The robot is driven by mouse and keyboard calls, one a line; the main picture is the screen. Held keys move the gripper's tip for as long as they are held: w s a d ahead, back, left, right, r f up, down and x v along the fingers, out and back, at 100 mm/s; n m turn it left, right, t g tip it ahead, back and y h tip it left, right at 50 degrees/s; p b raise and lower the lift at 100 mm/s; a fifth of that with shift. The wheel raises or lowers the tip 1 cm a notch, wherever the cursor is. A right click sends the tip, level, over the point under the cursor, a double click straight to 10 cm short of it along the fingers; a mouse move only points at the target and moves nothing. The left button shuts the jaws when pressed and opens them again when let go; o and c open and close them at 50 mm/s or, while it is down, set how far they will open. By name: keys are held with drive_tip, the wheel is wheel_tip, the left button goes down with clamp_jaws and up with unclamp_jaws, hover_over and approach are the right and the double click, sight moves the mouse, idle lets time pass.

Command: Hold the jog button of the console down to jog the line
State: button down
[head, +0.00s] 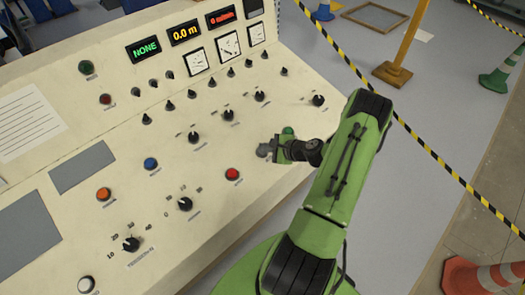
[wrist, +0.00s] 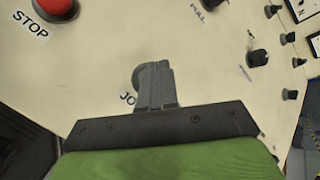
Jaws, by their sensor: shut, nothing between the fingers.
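The console (head: 150,215) is a cream sloping panel with buttons, knobs and displays. My gripper (head: 270,151) is shut and empty, with its tips down at the panel's right part, right of the red button (head: 232,174). In the wrist view, the closed fingers (wrist: 155,70) cover part of a label that reads "JO". A grey round piece (wrist: 138,76), which looks like the jog button, shows beside the fingertips, mostly hidden by them. I cannot tell whether the fingers touch it or whether it is pressed.
A red button (wrist: 55,8) labelled STOP lies at the wrist view's upper left. Black knobs (head: 193,137) stand around the gripper's left and far side. The displays read NONE (head: 145,49) and 0.0 m (head: 185,33). Striped tape (head: 420,145) and a cone (head: 485,275) are at the right.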

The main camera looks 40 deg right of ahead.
drive_tip(key=shift+w+f+b, duration=0.1)
drive_tip(key=shift+f+b, duration=0.35)
drive_tip(key=shift+f, duration=0.2)
idle(0.5)
drive_tip(key=shift+r, duration=0.1)
idle(1.4)
drive_tip(key=shift+s+r+p, duration=0.2)
drive_tip(key=shift+r+p, duration=0.45)
drive_tip(key=shift+r, duration=0.2)
drive_tip(key=r+p, duration=0.1)
drive_tip(key=r, duration=0.1)
drive_tip(key=s+r+p, duration=0.1)
drive_tip(key=r+p, duration=0.1)
drive_tip(key=r, duration=0.1)
drive_tip(key=shift+s+p, duration=0.1)
drive_tip(key=shift+p, duration=0.2)
drive_tip(key=shift+f, duration=0.1)
